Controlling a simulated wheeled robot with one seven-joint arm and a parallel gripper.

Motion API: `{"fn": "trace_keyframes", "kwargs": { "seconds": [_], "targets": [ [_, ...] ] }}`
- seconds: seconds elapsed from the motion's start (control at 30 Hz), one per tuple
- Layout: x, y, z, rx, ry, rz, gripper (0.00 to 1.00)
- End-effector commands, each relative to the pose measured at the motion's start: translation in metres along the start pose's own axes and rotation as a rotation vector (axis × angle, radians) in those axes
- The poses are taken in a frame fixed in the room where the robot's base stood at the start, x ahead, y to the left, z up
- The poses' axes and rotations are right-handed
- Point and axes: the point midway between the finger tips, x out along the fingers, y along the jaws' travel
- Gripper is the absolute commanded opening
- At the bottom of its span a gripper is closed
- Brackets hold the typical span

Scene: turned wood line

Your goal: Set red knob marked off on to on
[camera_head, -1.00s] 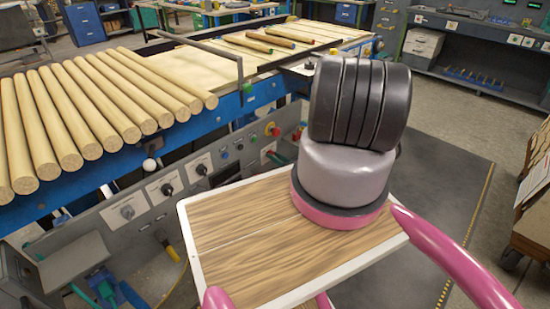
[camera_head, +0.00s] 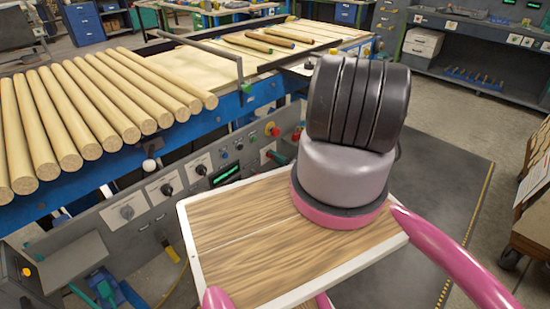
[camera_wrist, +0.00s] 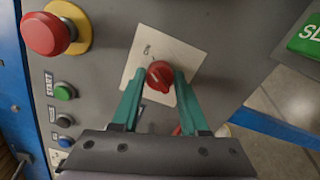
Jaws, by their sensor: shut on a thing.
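The red knob (camera_wrist: 160,76) sits on a white label plate (camera_wrist: 143,58) on the grey control panel in the wrist view. The plate carries small lettering, too small to read in full. My gripper (camera_wrist: 160,83) has its green fingers shut on the knob, one on each side. A pale line on the knob points toward the lower left of the picture.
A large red emergency button (camera_wrist: 47,34) on a yellow base is near the knob. A green START button (camera_wrist: 64,91) and darker buttons line the panel. A lit green display (camera_head: 226,174) and several black rotary switches (camera_head: 167,189) are also there. Wooden rods (camera_head: 90,110) lie above.

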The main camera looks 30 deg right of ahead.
Motion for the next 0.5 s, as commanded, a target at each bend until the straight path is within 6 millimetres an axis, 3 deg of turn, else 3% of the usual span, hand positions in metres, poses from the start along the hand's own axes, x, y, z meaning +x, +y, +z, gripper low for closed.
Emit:
{"fn": "trace_keyframes", "kwargs": {
  "seconds": [0.5],
  "targets": [
    [-0.0016,-0.0017,0.0001,0.201,-0.001,-0.003,0.0]
  ]
}}
